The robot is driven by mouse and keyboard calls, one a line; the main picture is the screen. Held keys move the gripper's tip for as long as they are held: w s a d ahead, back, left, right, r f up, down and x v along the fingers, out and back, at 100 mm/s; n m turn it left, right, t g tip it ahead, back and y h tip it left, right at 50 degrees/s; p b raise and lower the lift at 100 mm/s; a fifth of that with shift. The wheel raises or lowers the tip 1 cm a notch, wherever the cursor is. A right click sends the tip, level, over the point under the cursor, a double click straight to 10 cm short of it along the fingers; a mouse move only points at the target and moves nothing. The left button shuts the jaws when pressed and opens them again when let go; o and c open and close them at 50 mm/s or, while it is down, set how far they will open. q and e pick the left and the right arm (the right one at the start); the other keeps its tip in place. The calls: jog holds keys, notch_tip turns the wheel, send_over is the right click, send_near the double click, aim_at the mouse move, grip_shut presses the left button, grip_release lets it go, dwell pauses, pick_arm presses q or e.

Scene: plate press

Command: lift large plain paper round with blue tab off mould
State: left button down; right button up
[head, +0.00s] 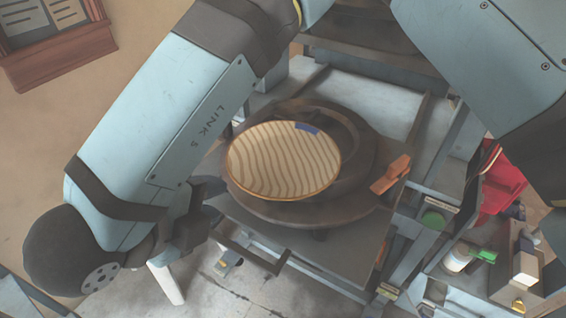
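The large paper round (283,160) is tan with wavy darker lines, not plain, and has a blue tab (307,128) at its far edge. It lies on the dark round mould (290,211), set toward the left of it.
An orange block (391,175) sits at the mould's right rim. Metal press framing (415,240) surrounds the mould. At the lower right are a red container (500,187), a white pot (457,259) and a green item (484,255). A framed board (55,40) hangs upper left.

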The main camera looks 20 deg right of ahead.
aim_at(249, 189)
jog(key=x, duration=0.6)
jog(key=b+x, duration=0.1)
jog(key=x, duration=0.1)
jog(key=shift+s+d+f, duration=0.2)
jog(key=shift+d+f, duration=0.1)
jog(key=shift+w+d+f, duration=0.1)
jog(key=shift+w+d, duration=0.05)
jog(key=shift+d, duration=0.05)
pick_arm(q)
jog(key=r, duration=0.1)
jog(key=w+d+r+t, duration=0.1)
jog(key=r+h, duration=0.1)
jog(key=shift+w+d+r+t, duration=0.1)
jog(key=shift+w+d+t, duration=0.15)
jog(key=shift+d+t, duration=0.05)
pick_arm(e)
jog(key=shift+c, duration=0.4)
grip_shut()
